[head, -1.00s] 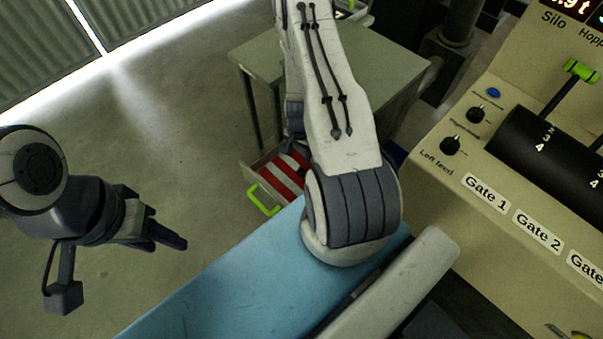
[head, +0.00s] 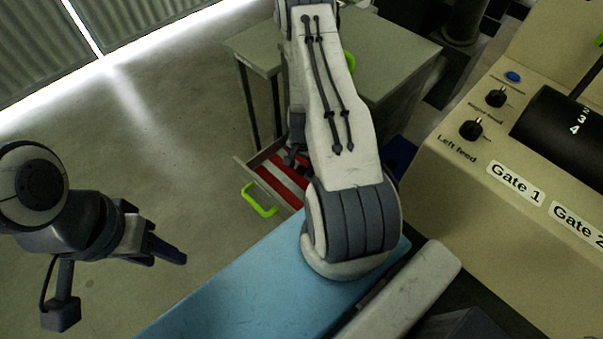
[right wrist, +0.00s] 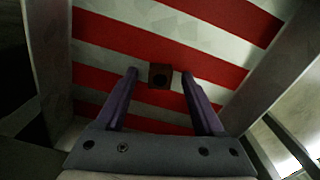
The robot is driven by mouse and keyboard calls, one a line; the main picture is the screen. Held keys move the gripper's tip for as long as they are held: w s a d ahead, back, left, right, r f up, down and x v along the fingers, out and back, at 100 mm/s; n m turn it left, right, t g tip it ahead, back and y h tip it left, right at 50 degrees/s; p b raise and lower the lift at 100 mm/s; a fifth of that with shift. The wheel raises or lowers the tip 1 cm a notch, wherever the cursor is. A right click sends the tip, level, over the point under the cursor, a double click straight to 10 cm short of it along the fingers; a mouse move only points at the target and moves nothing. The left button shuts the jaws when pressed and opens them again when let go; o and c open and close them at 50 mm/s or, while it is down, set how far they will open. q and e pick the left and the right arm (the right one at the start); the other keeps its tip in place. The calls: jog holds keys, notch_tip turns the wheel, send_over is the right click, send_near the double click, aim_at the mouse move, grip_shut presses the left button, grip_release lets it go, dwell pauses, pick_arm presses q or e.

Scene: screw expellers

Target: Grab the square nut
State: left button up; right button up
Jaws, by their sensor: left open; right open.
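The square nut (right wrist: 160,82) is a small dark brown block with a round hole. It lies on the red and white striped floor of the open drawer (right wrist: 110,58). My right gripper (right wrist: 159,72) is open, with its two purple fingertips on either side of the nut and gaps on both sides. In the head view the right gripper (head: 296,147) is mostly hidden behind its own arm, at the drawer (head: 240,172) with the green handle. The nut cannot be seen there. My left gripper (head: 165,250) is open and empty over the floor at the left.
The drawer walls (right wrist: 45,60) stand on both sides of my right gripper. The drawer belongs to a grey cabinet (head: 395,65). A beige control console (head: 480,190) with knobs and gate labels stands at the right. The floor (head: 150,140) at the left is clear.

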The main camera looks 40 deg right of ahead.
jog(key=shift+r, duration=0.1)
jog(key=shift+c, duration=0.3)
grip_shut()
